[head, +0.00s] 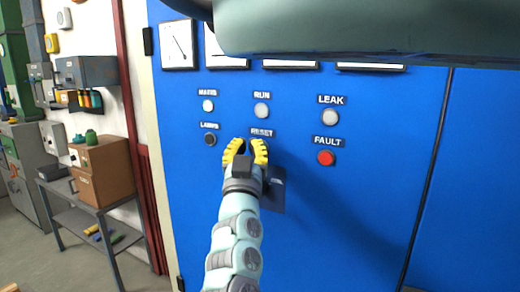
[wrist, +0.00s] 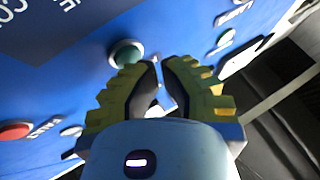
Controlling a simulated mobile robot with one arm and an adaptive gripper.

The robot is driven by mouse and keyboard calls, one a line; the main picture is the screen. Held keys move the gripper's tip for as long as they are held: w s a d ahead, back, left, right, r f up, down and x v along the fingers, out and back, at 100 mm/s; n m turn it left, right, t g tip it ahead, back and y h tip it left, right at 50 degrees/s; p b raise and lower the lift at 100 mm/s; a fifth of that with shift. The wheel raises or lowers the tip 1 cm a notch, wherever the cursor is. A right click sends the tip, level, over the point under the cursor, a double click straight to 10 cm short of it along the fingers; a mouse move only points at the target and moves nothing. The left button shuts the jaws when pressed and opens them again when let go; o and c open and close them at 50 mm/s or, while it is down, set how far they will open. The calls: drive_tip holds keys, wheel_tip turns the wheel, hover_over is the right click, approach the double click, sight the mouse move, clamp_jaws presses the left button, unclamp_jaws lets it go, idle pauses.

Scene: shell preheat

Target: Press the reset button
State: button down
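The blue control panel (head: 300,210) carries labelled lamps and buttons. The RESET label (head: 261,132) shows just above my gripper (head: 247,146), which hides the button under it in the head view. In the wrist view a green button (wrist: 127,53) in a grey ring, apparently the reset button, lies just beyond and left of my fingertips (wrist: 160,66). My yellow-padded fingers are partly open with a narrow gap and nothing between them. They point at the panel. I cannot tell whether they touch it.
The red FAULT lamp (head: 326,158) is right of my gripper and the dark LAMPS button (head: 210,139) is left. The RUN lamp (head: 262,110) is above. A bench (head: 75,210) with brown boxes (head: 100,172) stands at the left, clear of the arm.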

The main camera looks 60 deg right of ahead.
drive_tip(key=shift+a, duration=0.5)
drive_tip(key=shift+s+a+b, duration=0.2)
drive_tip(key=shift+a+b, duration=0.15)
drive_tip(key=shift+a, duration=2.15)
